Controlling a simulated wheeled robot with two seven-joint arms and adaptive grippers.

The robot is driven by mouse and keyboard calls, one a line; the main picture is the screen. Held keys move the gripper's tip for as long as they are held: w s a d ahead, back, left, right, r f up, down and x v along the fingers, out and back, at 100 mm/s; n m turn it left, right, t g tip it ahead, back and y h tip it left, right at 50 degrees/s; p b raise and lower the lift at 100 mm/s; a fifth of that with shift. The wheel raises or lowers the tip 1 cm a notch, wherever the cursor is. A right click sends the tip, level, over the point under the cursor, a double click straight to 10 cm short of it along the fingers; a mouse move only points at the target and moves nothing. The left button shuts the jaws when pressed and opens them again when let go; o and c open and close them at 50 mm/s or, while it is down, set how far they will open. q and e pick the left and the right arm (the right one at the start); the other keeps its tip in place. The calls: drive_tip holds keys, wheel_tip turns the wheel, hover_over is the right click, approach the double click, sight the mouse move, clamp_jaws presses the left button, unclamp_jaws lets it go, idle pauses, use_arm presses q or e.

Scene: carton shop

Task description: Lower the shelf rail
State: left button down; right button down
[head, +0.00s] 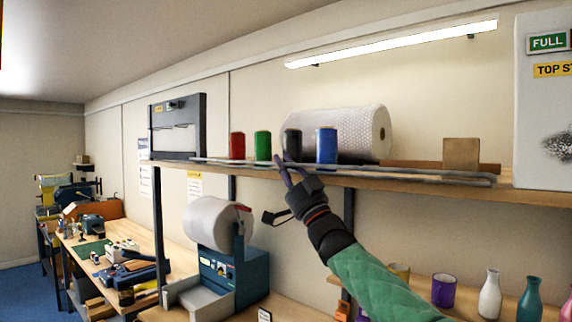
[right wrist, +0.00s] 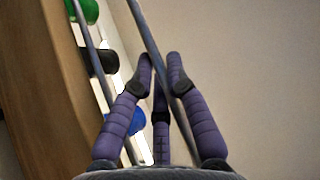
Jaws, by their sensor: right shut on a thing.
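The shelf rail (head: 420,176) is a thin grey bar running along the front edge of the upper wooden shelf (head: 530,196), close to the level of the board. My right gripper (head: 286,172) reaches up from below and is at the rail in front of the black spool. In the right wrist view the rail (right wrist: 146,30) passes between the purple fingers of my right gripper (right wrist: 160,66), which are shut on it. A second thin bar (right wrist: 93,50) runs beside the shelf edge there. My left gripper is not in view.
Red (head: 237,146), green (head: 262,146), black (head: 292,142) and blue (head: 326,145) spools stand behind the rail. A bubble-wrap roll (head: 350,122) and a brown box (head: 461,154) are also on the shelf. Vases and cups, including a purple cup (head: 443,290), stand below right.

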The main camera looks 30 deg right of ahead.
drive_tip(key=shift+a+f+n+g+y+p, duration=0.1)
drive_tip(key=shift+f+n+g+y+p, duration=0.4)
drive_tip(key=shift+n+y, duration=1.15)
drive_tip(key=shift+f+n+g+y+p, duration=0.15)
drive_tip(key=shift+n+g+y, duration=0.7)
drive_tip(key=shift+n+y, duration=0.75)
drive_tip(key=shift+a+f+n+g+y+p, duration=0.1)
drive_tip(key=shift+f+n+g+y+p, duration=0.4)
drive_tip(key=shift+n+y, duration=1.1)
drive_tip(key=shift+s+r+n+g, duration=0.1)
drive_tip(key=shift+n+g, duration=0.35)
drive_tip(key=shift+n, duration=0.2)
drive_tip(key=c, duration=1.2)
unclamp_jaws()
drive_tip(key=v, duration=1.2)
